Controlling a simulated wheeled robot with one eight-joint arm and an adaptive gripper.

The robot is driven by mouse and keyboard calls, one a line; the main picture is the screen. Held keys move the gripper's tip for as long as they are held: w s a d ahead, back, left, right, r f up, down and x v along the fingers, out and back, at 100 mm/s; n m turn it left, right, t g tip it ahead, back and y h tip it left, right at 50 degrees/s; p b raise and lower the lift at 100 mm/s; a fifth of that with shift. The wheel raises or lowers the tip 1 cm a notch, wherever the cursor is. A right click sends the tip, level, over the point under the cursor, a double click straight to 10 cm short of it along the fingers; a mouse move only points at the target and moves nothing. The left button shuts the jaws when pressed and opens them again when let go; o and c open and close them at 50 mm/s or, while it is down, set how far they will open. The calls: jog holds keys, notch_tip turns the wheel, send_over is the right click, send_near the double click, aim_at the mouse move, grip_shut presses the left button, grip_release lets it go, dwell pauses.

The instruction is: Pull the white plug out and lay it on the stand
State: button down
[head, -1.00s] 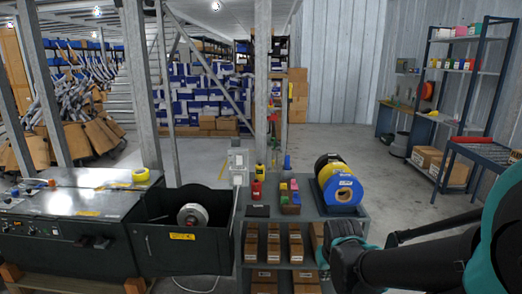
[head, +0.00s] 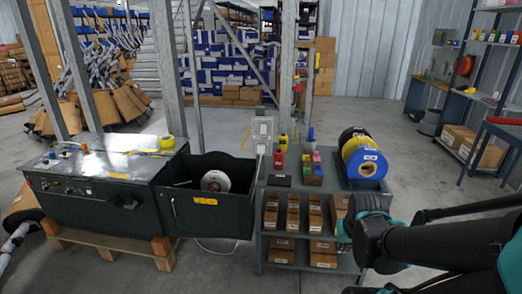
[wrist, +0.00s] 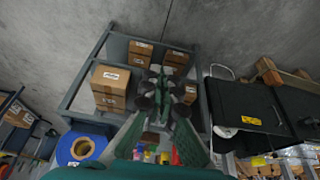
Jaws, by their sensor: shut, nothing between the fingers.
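A pale socket box (head: 262,127) is mounted on the upright behind the stand. A small white piece at its lower part, with a white cable (head: 255,190) running down from it, looks like the white plug (head: 261,148); it is too small to tell how it sits. The grey stand (head: 283,195) is a shelved cart in front of it. My gripper (wrist: 163,80) is shut and empty in the wrist view, which shows the stand (wrist: 203,85) upside down. In the head view my arm is at lower right, apart from the plug, and the fingers cannot be made out.
A dark machine with an open bin (head: 210,215) stands to the left. Open floor (head: 400,150) lies behind and right of the stand.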

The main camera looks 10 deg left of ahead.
dwell(0.4)
